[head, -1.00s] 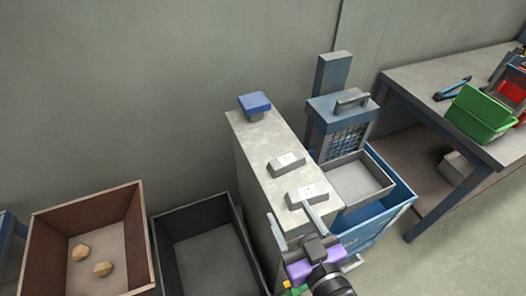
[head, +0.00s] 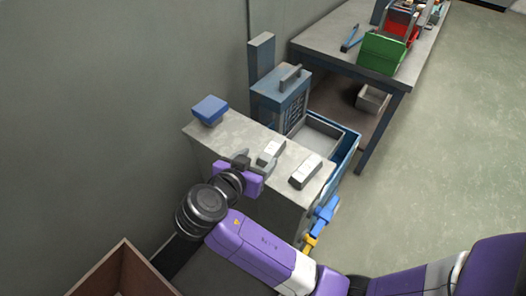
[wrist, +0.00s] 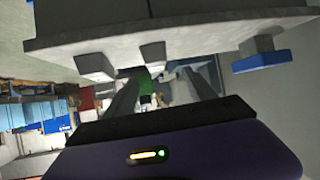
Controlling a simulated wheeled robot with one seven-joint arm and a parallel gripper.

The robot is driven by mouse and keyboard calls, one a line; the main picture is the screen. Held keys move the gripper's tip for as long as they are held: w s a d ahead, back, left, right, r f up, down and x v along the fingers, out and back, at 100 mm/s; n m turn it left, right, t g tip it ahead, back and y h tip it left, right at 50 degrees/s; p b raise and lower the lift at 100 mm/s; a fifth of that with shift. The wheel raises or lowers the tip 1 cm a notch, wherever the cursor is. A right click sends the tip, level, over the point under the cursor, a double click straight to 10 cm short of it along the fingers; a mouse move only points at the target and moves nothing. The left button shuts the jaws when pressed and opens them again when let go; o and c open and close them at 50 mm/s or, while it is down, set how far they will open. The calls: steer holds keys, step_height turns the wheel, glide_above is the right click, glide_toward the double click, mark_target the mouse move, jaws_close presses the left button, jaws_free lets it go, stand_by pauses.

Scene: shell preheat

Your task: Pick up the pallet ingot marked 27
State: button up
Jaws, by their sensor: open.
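Two pale grey ingots lie on the long concrete-grey pedestal (head: 232,137). The left ingot (head: 272,150) is close to my gripper (head: 253,163); the right ingot (head: 305,172) lies nearer the pedestal's right end. I cannot read a number on either. My gripper is open and empty, at the near edge of the pedestal beside the left ingot. I cannot tell if it touches it. In the wrist view, which looks upside down, both fingers (wrist: 160,80) stand apart, with one ingot (wrist: 153,55) roughly in line with the gap and another (wrist: 95,68) to the left.
A blue-topped block (head: 210,109) stands at the pedestal's left end. Behind are a blue caged unit (head: 281,95) with a handle and a grey tray (head: 316,137) over a blue bin. A workbench (head: 330,42) carries a green bin (head: 382,52). A brown crate (head: 124,268) is at lower left.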

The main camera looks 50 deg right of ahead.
mark_target(271, 149)
steer(key=shift+s+p+x, duration=0.2)
steer(key=shift+p+x, duration=0.3)
steer(key=shift+x, duration=1.45)
steer(key=shift+s+p+x, duration=0.2)
steer(key=shift+p+x, duration=0.25)
steer(key=shift+x, duration=1.5)
steer(key=shift+d, duration=0.1)
steer(key=shift+c, duration=0.4)
steer(key=shift+r, duration=0.15)
jaws_close()
